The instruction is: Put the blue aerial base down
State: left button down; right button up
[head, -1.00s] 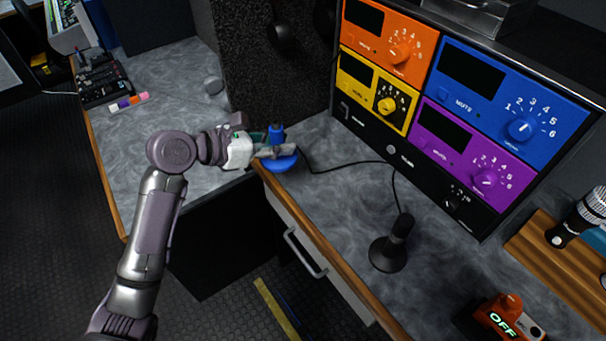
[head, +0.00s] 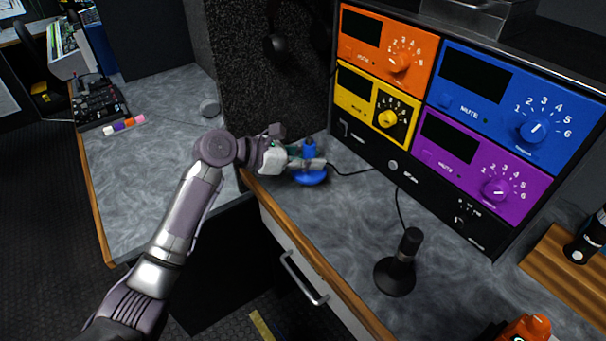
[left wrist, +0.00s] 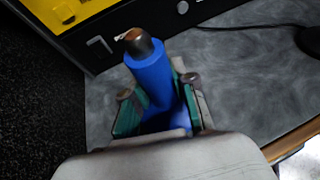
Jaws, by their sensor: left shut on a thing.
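The blue aerial base (head: 311,178) has a round blue foot and an upright blue stem. It is at the back left of the grey desk, below the yellow panel. My left gripper (head: 309,164) is shut on its stem. In the left wrist view the blue stem of the aerial base (left wrist: 150,75), with a dark metal tip, stands between the green-padded fingers of the gripper (left wrist: 158,105). The foot is on or just above the desk top; I cannot tell which. The right gripper is not in view.
A rack with orange, blue, yellow and purple panels (head: 465,120) stands behind. A black microphone (head: 400,268) stands on the desk (head: 345,225) to the right, with a black cable running back. The desk between is clear. A drawer handle (head: 303,280) juts out in front.

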aim_at(303, 171)
pick_arm(q)
jog(key=shift+w+a+f, duration=0.2)
jog(key=shift+a+f, duration=0.2)
jog(key=shift+a, duration=0.3)
notch_tip(303, 171, down, 4)
jog(key=shift+f, duration=0.1)
jog(key=c, duration=0.9)
grip_release()
jog(key=shift+c, duration=0.2)
